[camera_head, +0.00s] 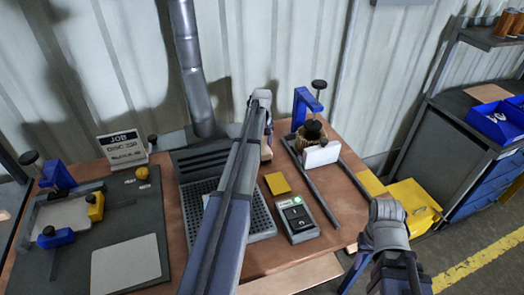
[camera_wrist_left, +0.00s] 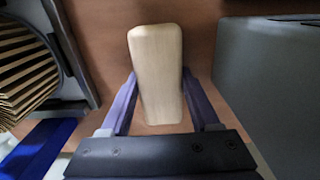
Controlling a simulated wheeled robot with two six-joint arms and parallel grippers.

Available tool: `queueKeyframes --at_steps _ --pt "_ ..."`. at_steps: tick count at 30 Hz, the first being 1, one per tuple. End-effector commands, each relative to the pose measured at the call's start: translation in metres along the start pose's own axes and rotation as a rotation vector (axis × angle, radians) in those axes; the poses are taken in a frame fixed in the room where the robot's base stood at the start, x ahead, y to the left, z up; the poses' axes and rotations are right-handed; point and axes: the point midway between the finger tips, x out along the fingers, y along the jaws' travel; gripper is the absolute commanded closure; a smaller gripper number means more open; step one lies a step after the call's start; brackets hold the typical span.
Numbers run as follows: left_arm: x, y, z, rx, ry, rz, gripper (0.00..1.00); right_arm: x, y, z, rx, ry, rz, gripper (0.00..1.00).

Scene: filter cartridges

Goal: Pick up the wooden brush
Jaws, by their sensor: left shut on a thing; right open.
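The wooden brush shows as a pale, smooth wooden block (camera_wrist_left: 156,65) in the middle of the left wrist view. Its bristles are not visible there. My left gripper (camera_wrist_left: 159,82) is shut on it, with one finger along each side. In the head view a small part of the pale wood (camera_head: 266,152) shows at the back of the table, beside my left arm, which hides most of the gripper. My right arm shows at the lower right of the head view, but its fingers cannot be made out.
A filter cartridge (camera_head: 311,132) with a white plate (camera_head: 321,155) stands in a railed fixture right of the brush. A perforated grey tray (camera_head: 262,222) lies left of it. A yellow pad (camera_head: 277,183) and a button box (camera_head: 297,219) are in front. A job sign (camera_head: 122,149) stands at left.

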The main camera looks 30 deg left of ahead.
Motion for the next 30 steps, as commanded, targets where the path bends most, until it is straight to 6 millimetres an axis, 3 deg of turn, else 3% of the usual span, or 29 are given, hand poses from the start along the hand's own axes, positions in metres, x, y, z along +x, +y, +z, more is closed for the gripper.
queueKeyframes --at_steps 3,16,30 --pt "0.0 0.0 0.0 0.0 0.0 0.0 1.0 0.0 0.0 0.0 0.0 0.0 0.0 0.5" --pt "-0.01 0.0 0.0 0.0 0.0 0.0 1.0 -0.01 0.001 0.001 0.0 0.0 0.0 0.5" --pt "-0.075 0.0 0.0 0.0 0.0 0.0 1.0 -0.075 0.007 0.004 0.0 0.0 0.0 0.5"
